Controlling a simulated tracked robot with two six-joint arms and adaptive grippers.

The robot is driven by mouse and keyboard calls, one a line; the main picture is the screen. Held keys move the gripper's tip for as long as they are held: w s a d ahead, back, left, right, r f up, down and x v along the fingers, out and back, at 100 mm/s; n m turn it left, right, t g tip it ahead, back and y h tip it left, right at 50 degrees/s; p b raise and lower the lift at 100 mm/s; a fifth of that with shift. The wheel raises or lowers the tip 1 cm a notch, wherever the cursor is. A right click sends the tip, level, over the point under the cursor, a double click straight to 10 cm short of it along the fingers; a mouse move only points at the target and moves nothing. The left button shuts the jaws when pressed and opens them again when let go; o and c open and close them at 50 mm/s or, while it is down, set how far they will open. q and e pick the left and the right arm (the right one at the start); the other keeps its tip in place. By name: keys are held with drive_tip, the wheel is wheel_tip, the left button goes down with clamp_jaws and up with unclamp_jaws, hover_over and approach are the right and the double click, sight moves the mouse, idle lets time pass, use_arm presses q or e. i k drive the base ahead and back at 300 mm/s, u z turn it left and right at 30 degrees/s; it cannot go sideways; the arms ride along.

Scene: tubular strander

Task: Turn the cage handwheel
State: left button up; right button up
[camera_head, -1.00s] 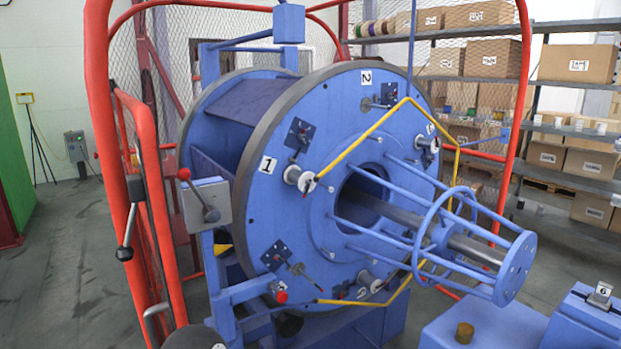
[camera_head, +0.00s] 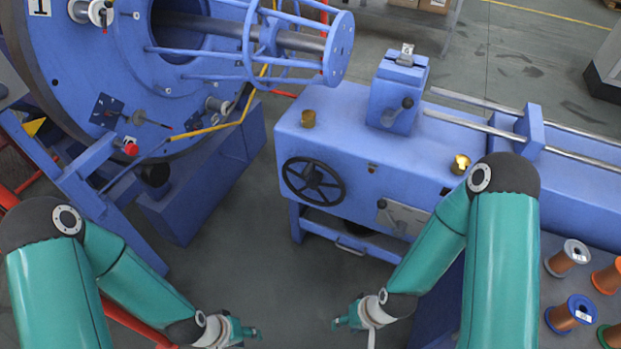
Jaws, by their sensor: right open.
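A black spoked handwheel (camera_head: 313,182) is on the front face of the blue machine bench (camera_head: 345,130), in the middle of the head view. The large blue cage disc (camera_head: 75,75) with its tubular frame (camera_head: 225,52) fills the upper left. My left gripper (camera_head: 256,332) is low in the view, below and left of the handwheel and apart from it. Its fingers are too small to tell open or shut. My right gripper (camera_head: 340,319) is below the handwheel, points left, and is open and empty. Neither gripper touches anything.
Several wire spools (camera_head: 570,314) stand on a grey surface at the lower right. A small box (camera_head: 398,92) with a lever and steel rails (camera_head: 470,127) top the bench. Clear floor (camera_head: 265,255) lies before the bench.

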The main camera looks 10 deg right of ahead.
sight(316, 177)
drive_tip(key=z, duration=0.95)
drive_tip(key=i, duration=0.15)
drive_tip(key=u, duration=2.6)
drive_tip(key=k, duration=1.3)
drive_tip(key=z, duration=0.35)
drive_tip(key=i, duration=1)
drive_tip(key=z, duration=0.1)
